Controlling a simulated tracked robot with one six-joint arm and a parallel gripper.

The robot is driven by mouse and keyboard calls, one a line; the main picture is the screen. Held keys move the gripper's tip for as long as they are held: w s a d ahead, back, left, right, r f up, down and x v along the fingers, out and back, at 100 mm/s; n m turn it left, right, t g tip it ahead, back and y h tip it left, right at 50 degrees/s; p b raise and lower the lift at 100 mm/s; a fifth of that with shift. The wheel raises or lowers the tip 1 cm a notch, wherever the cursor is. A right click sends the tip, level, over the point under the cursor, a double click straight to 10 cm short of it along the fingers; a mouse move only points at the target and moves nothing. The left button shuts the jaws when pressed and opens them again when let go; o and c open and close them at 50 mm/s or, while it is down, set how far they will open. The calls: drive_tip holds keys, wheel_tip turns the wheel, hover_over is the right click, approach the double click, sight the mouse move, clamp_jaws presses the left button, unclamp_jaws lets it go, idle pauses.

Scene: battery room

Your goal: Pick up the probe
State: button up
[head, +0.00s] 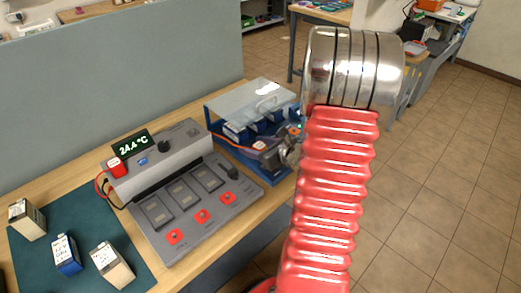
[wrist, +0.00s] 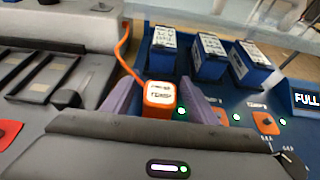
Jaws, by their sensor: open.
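The probe (wrist: 160,98), an orange block with a white label and an orange cable, lies between my gripper's two purple fingers in the wrist view. My gripper (wrist: 161,104) is open around it, with the left finger close to the block and the right slightly farther off. I cannot tell whether either finger touches it. In the head view the probe (head: 259,145) shows small at the front of the blue charger, and its cable runs left to the grey tester (head: 165,220). My gripper (head: 272,155) is dark there and partly hidden by my red arm.
The blue charger (wrist: 265,105) holds several blue batteries beneath a raised clear cover (head: 250,100). The tester has empty slots, a 24.4 °C display (head: 132,145) and a red block (head: 116,167). Batteries stand on a green mat (head: 60,205). A grey partition (head: 110,85) runs behind.

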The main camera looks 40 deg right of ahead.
drive_tip(key=c, duration=1.2)
drive_tip(key=shift+c, duration=0.2)
drive_tip(key=shift+r, duration=0.7)
wheel_tip(320, 180, up, 2)
drive_tip(key=shift+r, duration=0.25)
drive_tip(key=s, duration=1.6)
drive_tip(key=shift+s+d+f, duration=0.15)
drive_tip(key=shift+s+d, duration=0.1)
drive_tip(key=shift+d, duration=0.1)
drive_tip(key=shift+s, duration=0.8)
